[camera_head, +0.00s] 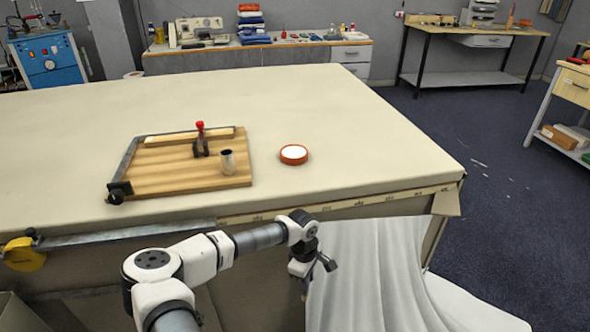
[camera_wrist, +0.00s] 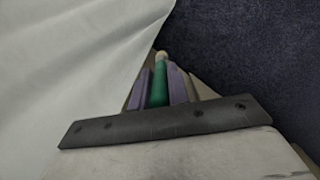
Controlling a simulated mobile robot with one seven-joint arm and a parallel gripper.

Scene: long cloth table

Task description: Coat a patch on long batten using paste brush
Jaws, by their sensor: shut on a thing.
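A long pale batten (camera_head: 190,137) lies along the far side of a wooden board (camera_head: 185,180) on the table. A clamp with a red handle (camera_head: 200,140) stands at the batten. A round orange-brown dish (camera_head: 293,158) with white content, seemingly the paste, sits right of the board. My gripper (camera_head: 302,278) is low in front of the table's front edge, beside the hanging white cloth. In the wrist view my gripper (camera_wrist: 160,88) is shut on a green handle (camera_wrist: 158,92) with a pale tip, seemingly the paste brush. Its bristles cannot be made out.
A metal cup (camera_head: 227,163) stands on the board's right part. A metal fence edges the board. White cloth (camera_head: 370,270) hangs over the table's front right. The cream tabletop (camera_head: 380,130) is clear right of the dish. A yellow tool (camera_head: 22,254) hangs at the front left.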

